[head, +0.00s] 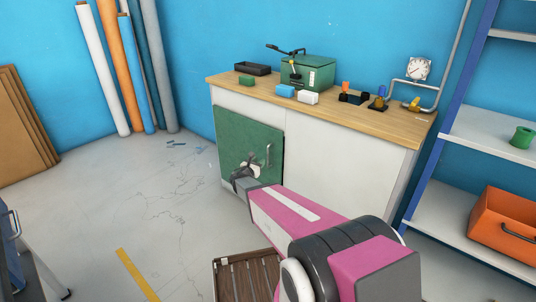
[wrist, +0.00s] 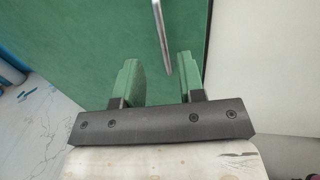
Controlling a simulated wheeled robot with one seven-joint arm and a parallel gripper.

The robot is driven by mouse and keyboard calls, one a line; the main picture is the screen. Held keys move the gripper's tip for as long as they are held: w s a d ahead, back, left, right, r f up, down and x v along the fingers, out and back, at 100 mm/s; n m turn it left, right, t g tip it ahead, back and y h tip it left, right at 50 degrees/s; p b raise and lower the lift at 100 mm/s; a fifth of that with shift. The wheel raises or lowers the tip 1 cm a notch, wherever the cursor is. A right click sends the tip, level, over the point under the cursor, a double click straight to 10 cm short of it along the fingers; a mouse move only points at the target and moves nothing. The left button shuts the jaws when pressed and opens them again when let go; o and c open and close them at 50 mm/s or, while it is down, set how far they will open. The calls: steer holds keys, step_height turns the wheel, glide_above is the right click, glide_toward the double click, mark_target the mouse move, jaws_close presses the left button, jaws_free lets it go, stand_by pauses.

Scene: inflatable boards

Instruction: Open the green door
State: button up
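The green door (head: 236,135) is on the left part of the white cabinet's front and looks shut. Its metal bar handle (head: 268,155) is upright near the door's right edge. The green door also fills much of the wrist view (wrist: 75,40), with the handle (wrist: 161,35) in the upper middle. My gripper (head: 243,172) is in front of the lower part of the door. In the wrist view my gripper (wrist: 160,72) is open, its two green fingers apart. The handle's lower end shows in the gap between the fingers, and I see no finger touching it.
The cabinet's wooden top (head: 380,122) holds a green box (head: 307,73), a black tray (head: 252,69) and small parts. A blue-framed shelf (head: 485,130) stands at right. A brown slatted crate (head: 240,279) is on the floor near my arm. Floor left of the door is mostly clear.

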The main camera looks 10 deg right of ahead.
mark_target(268, 153)
steer(key=x, duration=0.9)
steer(key=shift+w+d, duration=0.25)
steer(key=shift+d, duration=0.1)
jaws_close()
